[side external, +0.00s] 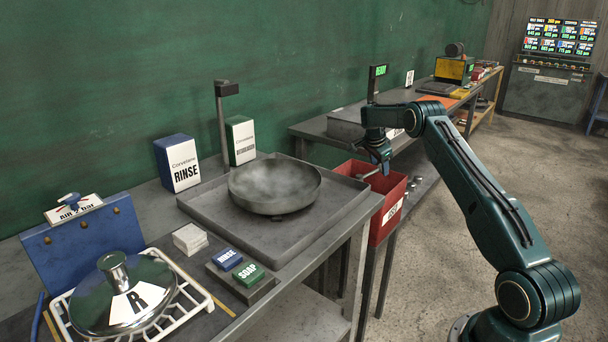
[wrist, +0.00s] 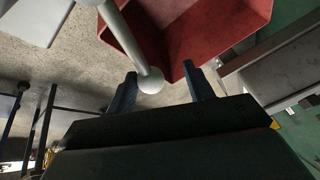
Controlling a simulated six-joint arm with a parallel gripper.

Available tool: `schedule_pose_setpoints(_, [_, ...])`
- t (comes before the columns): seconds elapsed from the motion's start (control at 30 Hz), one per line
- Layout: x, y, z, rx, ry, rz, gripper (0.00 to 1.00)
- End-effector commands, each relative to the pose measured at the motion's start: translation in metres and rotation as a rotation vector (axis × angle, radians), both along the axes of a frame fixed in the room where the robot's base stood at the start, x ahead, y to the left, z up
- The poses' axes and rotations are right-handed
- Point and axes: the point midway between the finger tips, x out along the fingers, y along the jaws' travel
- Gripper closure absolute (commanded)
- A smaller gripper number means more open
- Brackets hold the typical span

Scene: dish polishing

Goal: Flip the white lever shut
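The white lever (wrist: 138,45) is a pale rod with a round white knob (wrist: 151,81) at its end, seen in the wrist view in front of the red bin (wrist: 205,30). My gripper (wrist: 161,82) is open, with its two dark fingers apart and the knob between them, nearer the left finger. I cannot tell whether a finger touches the knob. In the side view my gripper (side external: 386,170) is at the top of the red bin (side external: 388,218), and a short pale rod (side external: 369,174) shows just left of it.
The sink bench with a round pan (side external: 275,186) stands left of the bin. A rear bench holds a grey box (side external: 346,124) and a laptop (side external: 449,72). A polished lid (side external: 95,303) lies on a white rack at front left.

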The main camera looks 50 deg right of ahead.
Motion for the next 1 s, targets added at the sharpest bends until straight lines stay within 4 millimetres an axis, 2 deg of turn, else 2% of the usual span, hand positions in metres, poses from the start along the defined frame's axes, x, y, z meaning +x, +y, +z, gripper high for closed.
schedule_pose_setpoints(0.13, [0.014,-0.003,0.0,-0.001,-0.001,0.147,0.48])
schedule_pose_setpoints(1.0, [0.006,0.05,0.113,-0.002,-0.001,0.142,0.48])
